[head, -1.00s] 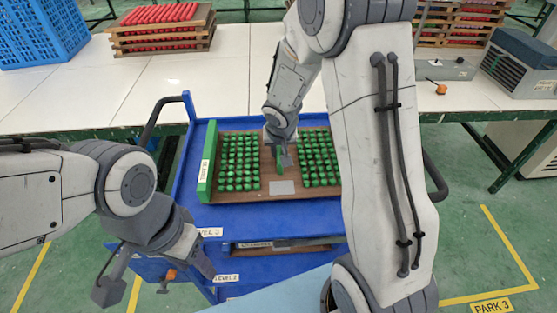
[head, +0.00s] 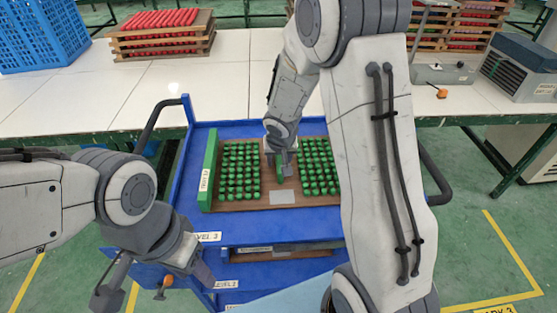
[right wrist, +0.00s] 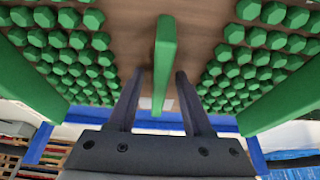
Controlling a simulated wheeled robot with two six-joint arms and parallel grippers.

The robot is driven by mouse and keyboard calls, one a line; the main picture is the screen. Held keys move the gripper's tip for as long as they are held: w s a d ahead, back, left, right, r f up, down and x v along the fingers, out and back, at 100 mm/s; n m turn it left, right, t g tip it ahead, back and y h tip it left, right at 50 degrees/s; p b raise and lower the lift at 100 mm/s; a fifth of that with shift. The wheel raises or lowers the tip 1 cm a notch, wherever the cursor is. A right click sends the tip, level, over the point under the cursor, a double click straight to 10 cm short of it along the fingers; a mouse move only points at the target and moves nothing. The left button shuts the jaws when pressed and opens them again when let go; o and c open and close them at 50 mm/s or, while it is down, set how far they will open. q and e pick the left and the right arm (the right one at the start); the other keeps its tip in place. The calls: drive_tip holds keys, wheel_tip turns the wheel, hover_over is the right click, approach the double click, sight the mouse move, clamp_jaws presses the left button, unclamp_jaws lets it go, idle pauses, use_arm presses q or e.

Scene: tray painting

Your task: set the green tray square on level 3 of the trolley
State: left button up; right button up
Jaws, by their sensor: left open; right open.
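The green tray (head: 267,196) is a brown board with green end walls and rows of green pieces. It lies on level 3 (head: 290,228), the blue top deck of the trolley, its near edge slightly slanted in the picture. A green centre handle (right wrist: 164,60) stands up from the board. My right gripper (right wrist: 156,88) is open, its fingers on either side of the handle; I cannot tell whether they touch it. It also shows over the tray in the head view (head: 282,168). My left gripper (head: 155,284) is open and empty left of the trolley. My right arm hides the tray's right end.
A white table (head: 90,100) runs behind the trolley. It holds a blue crate (head: 40,38), stacked red-filled trays (head: 160,38) and a grey machine (head: 520,65). Dark trolley handles (head: 152,125) rise at both sides. Bare blue deck shows in front of the tray.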

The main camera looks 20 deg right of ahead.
drive_tip(key=shift+r, duration=0.25)
drive_tip(key=p+v, duration=0.4)
drive_tip(key=v, duration=0.7)
drive_tip(key=shift+s+r, duration=0.15)
drive_tip(key=s+a+r+n+g, duration=0.1)
drive_tip(key=s+a+n, duration=0.2)
drive_tip(key=s+a, duration=0.2)
drive_tip(key=s+a+r+n+g+y, duration=0.1)
drive_tip(key=s+a+n, duration=0.3)
drive_tip(key=s, duration=0.7)
drive_tip(key=s+a+r+n+g+y, duration=0.1)
drive_tip(key=s+a+r+n+g, duration=0.1)
drive_tip(key=s+a, duration=0.3)
drive_tip(key=s+n, duration=0.1)
drive_tip(key=s, duration=0.3)
drive_tip(key=shift+a+r+n, duration=0.3)
drive_tip(key=shift+a+r, duration=0.05)
drive_tip(key=shift+a, duration=0.05)
